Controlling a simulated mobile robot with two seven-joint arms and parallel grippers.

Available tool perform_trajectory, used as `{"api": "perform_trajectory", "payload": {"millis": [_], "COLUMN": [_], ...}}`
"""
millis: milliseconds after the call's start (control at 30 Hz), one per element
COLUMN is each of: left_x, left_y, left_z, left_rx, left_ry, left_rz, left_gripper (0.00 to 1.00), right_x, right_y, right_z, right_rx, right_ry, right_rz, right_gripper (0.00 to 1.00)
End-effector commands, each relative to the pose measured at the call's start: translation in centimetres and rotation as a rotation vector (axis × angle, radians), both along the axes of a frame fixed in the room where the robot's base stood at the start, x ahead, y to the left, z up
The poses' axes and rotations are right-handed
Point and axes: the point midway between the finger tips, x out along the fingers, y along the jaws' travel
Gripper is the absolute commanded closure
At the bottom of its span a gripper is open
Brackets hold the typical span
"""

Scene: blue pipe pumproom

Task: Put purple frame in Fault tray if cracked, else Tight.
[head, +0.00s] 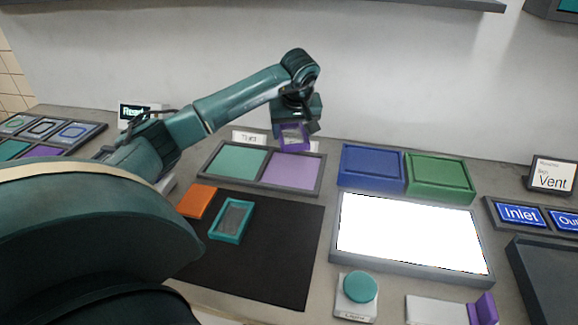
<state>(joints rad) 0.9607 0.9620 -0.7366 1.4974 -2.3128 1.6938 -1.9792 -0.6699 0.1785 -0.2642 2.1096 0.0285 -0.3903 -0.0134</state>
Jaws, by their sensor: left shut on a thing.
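The purple frame (293,137) is held in my left gripper (297,124), above the back edge of a two-part tray (322,177). It has a greyish pane; I cannot tell whether it is cracked. The tray has a green compartment (238,161) on the left and a purple compartment (291,170) on the right. A small label (249,137), seemingly "Tight", stands behind the green compartment. Another label (314,147) behind the purple one is mostly hidden by the frame and gripper. My right gripper is not in view.
A teal frame (231,221) and an orange block (197,201) lie on the black mat (265,258). Blue (372,167) and green (439,178) trays stand behind a bright white panel (409,236). A teal button (361,287) stands in front. The wall is close behind.

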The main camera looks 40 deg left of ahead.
Motion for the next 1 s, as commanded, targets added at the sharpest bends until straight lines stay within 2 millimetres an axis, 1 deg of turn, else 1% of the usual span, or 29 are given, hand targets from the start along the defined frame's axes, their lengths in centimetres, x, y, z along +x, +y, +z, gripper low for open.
{"api": "perform_trajectory", "payload": {"millis": [200,300,533,700,1000], "left_x": [-0.1,-0.1,-0.1,-0.1,0.0], "left_y": [0.0,0.0,0.0,0.0,0.0], "left_z": [-3.8,-5.3,-7.1,-9.6,-9.9], "left_rx": [0.000,-0.002,-0.001,-0.001,0.001], "left_ry": [0.006,0.004,0.004,0.004,0.001], "left_rz": [0.002,0.001,0.002,0.001,0.000], "left_gripper": [0.65,0.65,0.65,0.65,0.65], "right_x": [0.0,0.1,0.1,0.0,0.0], "right_y": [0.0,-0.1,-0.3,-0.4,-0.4], "right_z": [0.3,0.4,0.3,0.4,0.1], "right_rx": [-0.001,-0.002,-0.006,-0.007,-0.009], "right_ry": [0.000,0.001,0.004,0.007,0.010], "right_rz": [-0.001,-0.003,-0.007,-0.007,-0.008], "right_gripper": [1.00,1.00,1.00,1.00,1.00]}}
